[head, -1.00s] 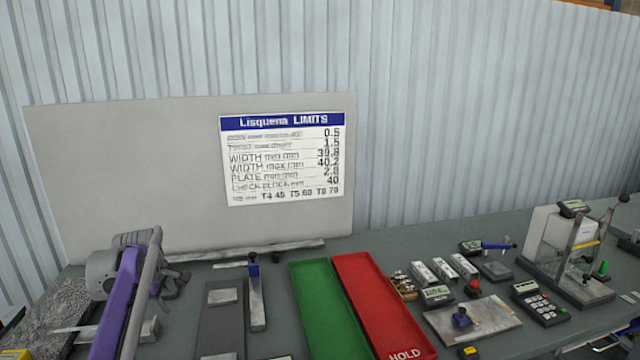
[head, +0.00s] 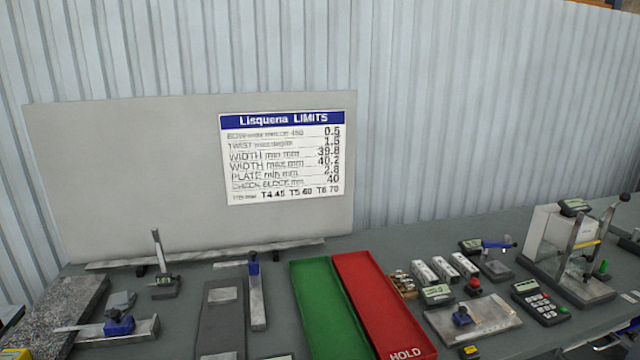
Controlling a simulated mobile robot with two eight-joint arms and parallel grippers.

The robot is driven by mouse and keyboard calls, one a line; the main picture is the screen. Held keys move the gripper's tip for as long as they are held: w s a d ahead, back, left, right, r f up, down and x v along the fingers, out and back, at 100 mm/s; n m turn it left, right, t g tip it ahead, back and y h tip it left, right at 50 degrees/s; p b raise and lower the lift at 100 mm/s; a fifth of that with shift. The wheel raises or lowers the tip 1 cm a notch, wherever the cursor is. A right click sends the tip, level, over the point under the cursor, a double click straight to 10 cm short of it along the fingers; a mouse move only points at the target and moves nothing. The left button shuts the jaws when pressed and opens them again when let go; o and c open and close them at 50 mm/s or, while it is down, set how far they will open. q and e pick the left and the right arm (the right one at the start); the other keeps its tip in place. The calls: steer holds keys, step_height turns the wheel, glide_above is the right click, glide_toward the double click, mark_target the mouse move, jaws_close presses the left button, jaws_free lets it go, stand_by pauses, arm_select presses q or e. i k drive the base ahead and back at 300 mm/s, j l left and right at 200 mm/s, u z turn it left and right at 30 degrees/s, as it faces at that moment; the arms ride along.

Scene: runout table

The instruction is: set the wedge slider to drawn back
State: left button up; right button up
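No part is labelled as the wedge slider, and I cannot tell for sure which one it is. At the lower left, a blue block (head: 118,322) sits on a flat metal bar (head: 140,331), with a thin pointed strip reaching left from it. A blue-topped upright piece (head: 254,266) stands on a narrow metal bar (head: 257,306) near the middle. Neither of my grippers is in view.
A green tray (head: 322,318) and a red HOLD tray (head: 385,310) lie mid-table. A granite slab (head: 55,315) is at the left. A small stand with an upright rod (head: 157,250) is behind the blue block. A keypad device (head: 540,304) and a tall fixture (head: 575,255) are right.

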mark_target(116, 324)
steer(key=u, duration=1.35)
